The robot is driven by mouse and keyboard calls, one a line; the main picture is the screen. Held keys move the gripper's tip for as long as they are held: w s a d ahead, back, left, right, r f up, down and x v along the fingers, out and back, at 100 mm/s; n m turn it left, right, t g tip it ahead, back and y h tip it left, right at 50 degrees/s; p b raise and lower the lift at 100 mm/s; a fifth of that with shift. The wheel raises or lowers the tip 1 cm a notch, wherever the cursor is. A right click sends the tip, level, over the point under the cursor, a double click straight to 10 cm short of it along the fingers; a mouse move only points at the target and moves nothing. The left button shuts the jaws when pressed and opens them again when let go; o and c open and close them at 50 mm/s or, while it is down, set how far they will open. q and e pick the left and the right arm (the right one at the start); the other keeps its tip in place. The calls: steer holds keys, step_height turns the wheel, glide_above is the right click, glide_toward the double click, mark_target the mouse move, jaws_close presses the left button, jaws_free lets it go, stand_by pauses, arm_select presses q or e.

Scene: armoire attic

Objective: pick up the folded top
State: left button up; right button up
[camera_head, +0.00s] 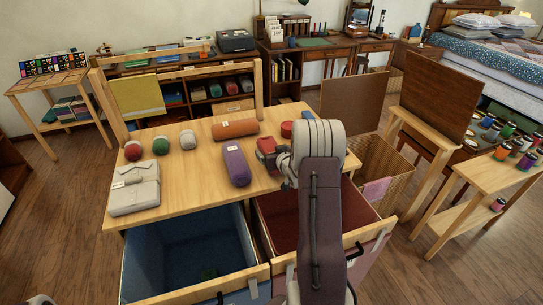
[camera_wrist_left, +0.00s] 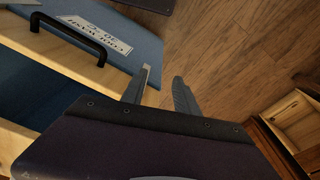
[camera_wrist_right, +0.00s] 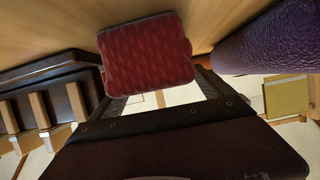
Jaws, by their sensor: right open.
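A red folded cloth bundle (camera_head: 266,146) lies on the wooden table, partly hidden by my right arm. In the right wrist view the red bundle (camera_wrist_right: 148,52) shows a patterned face just ahead of my right gripper (camera_wrist_right: 160,90), whose fingers are apart; I cannot tell whether they touch it. A pale grey folded garment (camera_head: 135,188) with a small label lies at the table's left front corner. Which of the two is the top I cannot tell. My left gripper (camera_wrist_left: 162,74) is open and empty beside the drawer front, over the floor.
A purple roll (camera_head: 236,166) lies close left of the red bundle, and an orange roll (camera_head: 235,129) behind it. A blue-lined drawer (camera_head: 190,260) and a red-lined drawer (camera_head: 290,208) are pulled out in front. A wooden bin (camera_head: 392,180) stands right.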

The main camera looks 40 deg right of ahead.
steer(key=c, duration=1.6)
step_height(320, 180, up, 10)
steer(key=p, duration=0.2)
steer(key=shift+p, duration=0.35)
